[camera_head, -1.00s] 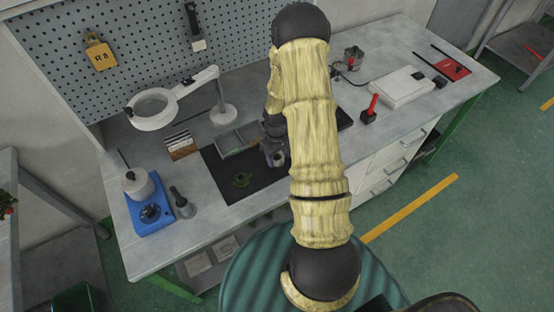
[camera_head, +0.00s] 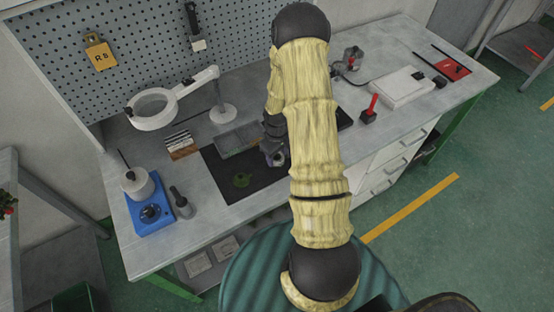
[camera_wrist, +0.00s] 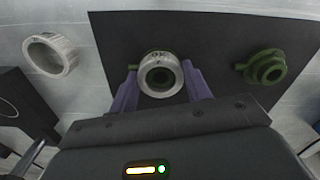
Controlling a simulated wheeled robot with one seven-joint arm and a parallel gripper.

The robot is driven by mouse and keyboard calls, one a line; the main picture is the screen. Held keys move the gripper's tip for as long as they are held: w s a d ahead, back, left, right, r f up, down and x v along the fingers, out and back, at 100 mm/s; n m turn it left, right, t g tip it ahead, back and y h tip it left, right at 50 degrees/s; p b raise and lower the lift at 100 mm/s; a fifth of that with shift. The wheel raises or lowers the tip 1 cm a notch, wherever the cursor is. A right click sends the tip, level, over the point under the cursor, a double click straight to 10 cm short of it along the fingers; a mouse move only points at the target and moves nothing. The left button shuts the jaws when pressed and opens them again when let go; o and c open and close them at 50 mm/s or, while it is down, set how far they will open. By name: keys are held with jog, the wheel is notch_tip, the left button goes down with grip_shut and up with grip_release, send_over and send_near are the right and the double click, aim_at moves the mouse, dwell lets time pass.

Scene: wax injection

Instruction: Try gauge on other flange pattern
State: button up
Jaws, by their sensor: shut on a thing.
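My gripper (camera_wrist: 161,80) has its two purple fingers on either side of a pale metal ring gauge (camera_wrist: 144,74) and is shut on it. The ring faces the wrist camera, with a dark hole in its middle. A green flange pattern (camera_wrist: 264,66) lies apart on the dark mat, to the right in the wrist view. It shows in the head view (camera_head: 242,180), left of my gripper (camera_head: 275,157). My arm covers part of the mat in the head view.
A pale ribbed ring (camera_wrist: 52,56) lies off the mat (camera_wrist: 112,40) at left in the wrist view. A grey tray (camera_head: 238,141), magnifier lamp (camera_head: 152,110) and blue-based device (camera_head: 150,214) surround the mat (camera_head: 225,190). The mat's front left is clear.

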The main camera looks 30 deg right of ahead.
jog(key=shift+r, duration=0.1)
jog(key=shift+r+p, duration=2.55)
jog(key=shift+r, duration=0.55)
